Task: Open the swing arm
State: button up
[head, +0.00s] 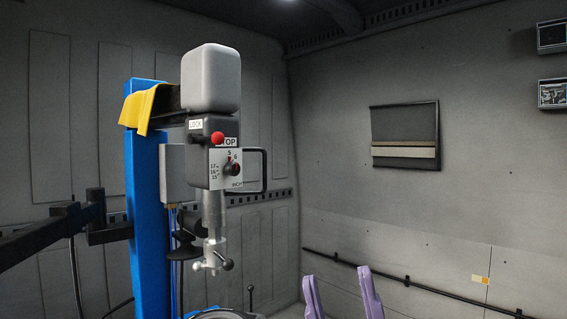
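The swing arm (170,97) is a dark horizontal arm at the top of a blue column (150,200), left of centre. A yellow cloth (143,108) drapes over it. Its grey head (210,78) carries a control box with LOCK and STOP labels, a red button (217,138), a dial (234,169) and a black loop handle (264,170) on its right side. A metal shaft (213,215) hangs below, ending in a mount tool. My gripper (337,273) shows two purple fingers at the bottom edge, apart and empty, right of and below the handle.
A black side arm (65,225) reaches out left of the column. A window (405,136) is on the right wall. Open space lies between gripper and handle.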

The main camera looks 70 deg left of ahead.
aim_at(206, 98)
jog(key=i+j, duration=0.15)
jog(key=i, duration=0.45)
jog(key=i+j, duration=0.15)
jog(key=i, duration=0.5)
jog(key=i+u, duration=0.3)
jog(key=i+l+u, duration=0.25)
jog(key=i, duration=0.25)
jog(key=u, duration=1.4)
